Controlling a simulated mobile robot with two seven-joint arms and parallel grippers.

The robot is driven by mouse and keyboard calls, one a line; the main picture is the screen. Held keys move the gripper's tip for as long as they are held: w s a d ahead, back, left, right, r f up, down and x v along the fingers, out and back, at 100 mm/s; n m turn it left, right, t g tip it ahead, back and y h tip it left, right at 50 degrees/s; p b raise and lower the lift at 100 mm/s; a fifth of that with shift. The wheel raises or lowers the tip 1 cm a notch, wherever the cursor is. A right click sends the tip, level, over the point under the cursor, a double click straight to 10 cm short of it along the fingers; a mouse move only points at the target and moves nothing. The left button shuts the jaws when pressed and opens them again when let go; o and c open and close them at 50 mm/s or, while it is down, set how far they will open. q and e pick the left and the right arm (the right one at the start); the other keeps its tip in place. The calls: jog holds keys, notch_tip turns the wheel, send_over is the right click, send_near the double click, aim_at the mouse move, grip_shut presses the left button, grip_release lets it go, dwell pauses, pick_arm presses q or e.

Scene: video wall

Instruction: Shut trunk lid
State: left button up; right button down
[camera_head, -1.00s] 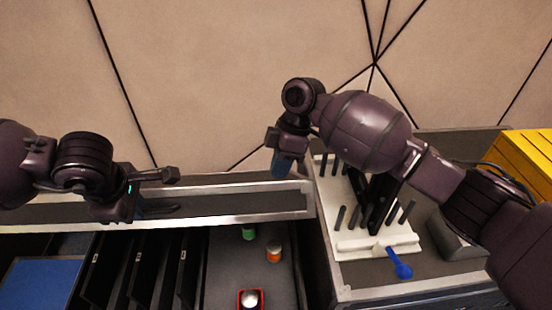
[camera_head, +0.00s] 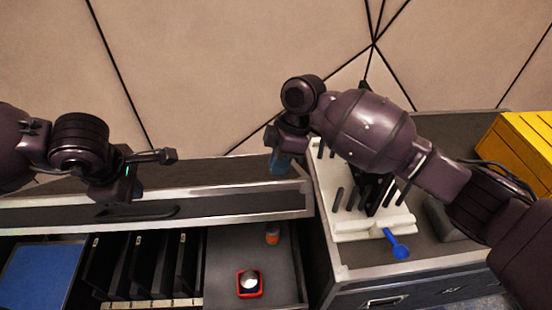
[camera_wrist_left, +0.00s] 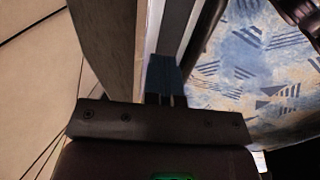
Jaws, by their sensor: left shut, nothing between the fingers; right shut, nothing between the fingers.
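The trunk lid (camera_head: 235,203), grey with silver metal edges, stands raised and tilted over the back of the open trunk. My left gripper (camera_head: 137,190) is shut and empty at the lid's upper edge on the left. In the left wrist view its blue fingers (camera_wrist_left: 165,78) are together close beside the lid's metal-edged rim (camera_wrist_left: 110,40); I cannot tell if they touch. My right gripper (camera_head: 279,165) is shut, with blue fingertips at the lid's upper right corner. The open trunk shows a red-edged box (camera_head: 250,284), an orange jar (camera_head: 272,235), black dividers (camera_head: 145,270) and a blue panel (camera_head: 38,275).
To the right stands a grey case (camera_head: 365,258) bearing a white rack (camera_head: 375,228) with black pegs and a blue spoon-like item (camera_head: 397,246). A yellow crate (camera_head: 520,145) is at the far right. A beige panelled wall (camera_head: 200,70) is behind.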

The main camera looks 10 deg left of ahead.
pick_arm(q)
jog(key=o, duration=0.7)
jog(key=shift+s, duration=0.1)
jog(key=shift+c, duration=0.2)
pick_arm(e)
jog(key=shift+r, duration=0.1)
pick_arm(q)
jog(key=v, duration=0.7)
jog(key=shift+d+r, duration=0.1)
jog(key=shift+r, duration=0.1)
